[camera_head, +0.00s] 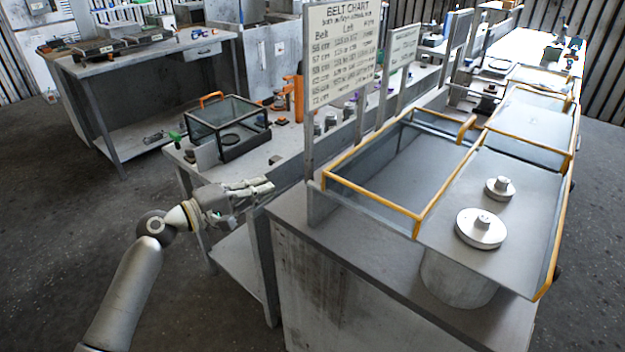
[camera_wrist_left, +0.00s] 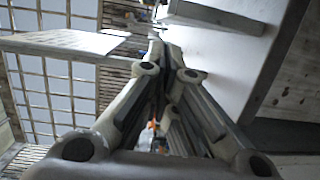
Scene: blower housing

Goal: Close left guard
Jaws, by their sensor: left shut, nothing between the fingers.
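The nearest guard (camera_head: 372,196), a yellow-edged frame with a see-through panel, is on the left side of the near bench in the head view. It extends left of two bare grey pulleys, a large one (camera_head: 481,229) and a small one (camera_head: 500,188). I cannot tell its exact hinge angle. My left gripper (camera_head: 268,187) is shut and empty, pointing right, left of the guard and apart from it, near the bench's left edge. Its closed fingers (camera_wrist_left: 168,75) also fill the middle of the left wrist view. My right gripper is not in view.
The belt chart sign (camera_head: 343,50) stands on a post just behind the gripper and guard. A side table (camera_head: 262,160) holds a glass box (camera_head: 228,125) with an orange handle. Another yellow-edged guard (camera_head: 570,150) is farther back right. The floor at left is clear.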

